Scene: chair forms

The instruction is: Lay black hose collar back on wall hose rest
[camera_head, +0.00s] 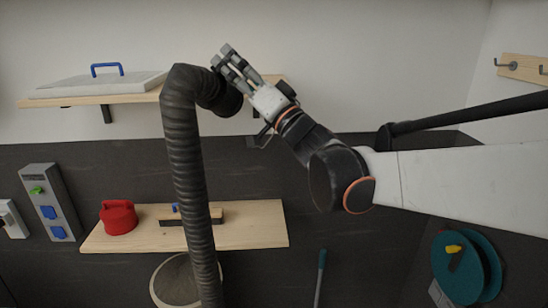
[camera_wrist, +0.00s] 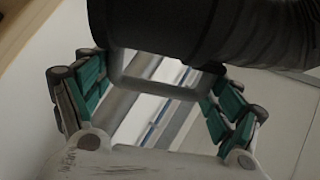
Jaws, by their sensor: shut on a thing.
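The black hose collar (camera_head: 229,98) is at the end of the thick ribbed hose (camera_head: 186,160), which rises and bends over to the right at its top. My gripper (camera_head: 226,62) is at the collar, with its fingers up against it. In the wrist view, the dark collar (camera_wrist: 150,28) fills the top, and my gripper (camera_wrist: 152,75) has its green-padded fingers on both sides of a grey loop (camera_wrist: 150,88) below it. A dark bracket (camera_head: 262,139) on the wall, below and right of the collar, may be the hose rest; its shape is partly unclear.
A lower shelf (camera_head: 250,234) holds a red container (camera_head: 118,217) and a brush-like block. A teal reel (camera_head: 458,268) hangs at right.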

